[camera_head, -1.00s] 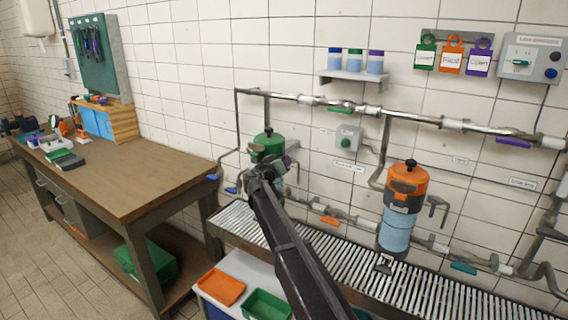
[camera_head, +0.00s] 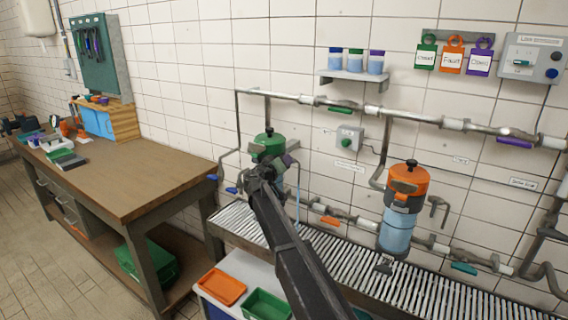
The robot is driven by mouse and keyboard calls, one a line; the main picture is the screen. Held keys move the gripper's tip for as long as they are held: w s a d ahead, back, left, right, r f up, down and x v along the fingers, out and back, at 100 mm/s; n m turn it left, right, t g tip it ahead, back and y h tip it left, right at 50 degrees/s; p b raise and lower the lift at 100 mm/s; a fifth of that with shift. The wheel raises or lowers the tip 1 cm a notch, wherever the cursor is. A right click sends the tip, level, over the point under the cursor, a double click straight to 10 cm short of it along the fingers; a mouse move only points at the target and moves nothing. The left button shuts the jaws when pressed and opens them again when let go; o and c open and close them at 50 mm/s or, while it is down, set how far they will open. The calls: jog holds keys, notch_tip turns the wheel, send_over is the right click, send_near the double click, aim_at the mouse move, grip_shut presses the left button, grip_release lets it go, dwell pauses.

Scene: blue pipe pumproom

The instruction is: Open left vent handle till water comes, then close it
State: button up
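The left filter housing has a green top (camera_head: 268,148) with a black knob (camera_head: 268,132). It stands at the back of the slatted drain, and my arm hides its lower body. My gripper (camera_head: 262,172) is at the front of this housing, just below the green cap. Its fingers are dark and too small to tell open from shut, or whether they touch a handle. A thin pale vertical line (camera_head: 298,195) shows right of the housing, below a bent spout; I cannot tell surely whether it is water. I cannot make out the left vent handle behind my gripper.
An orange-topped housing (camera_head: 405,185) stands to the right. Pipes with a green handle (camera_head: 342,109), a purple handle (camera_head: 514,142) and an orange handle (camera_head: 330,221) run along the wall. A wooden workbench (camera_head: 120,180) is at left. Orange (camera_head: 222,287) and green (camera_head: 266,304) trays are in front.

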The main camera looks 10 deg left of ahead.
jog(key=shift+o, duration=0.7)
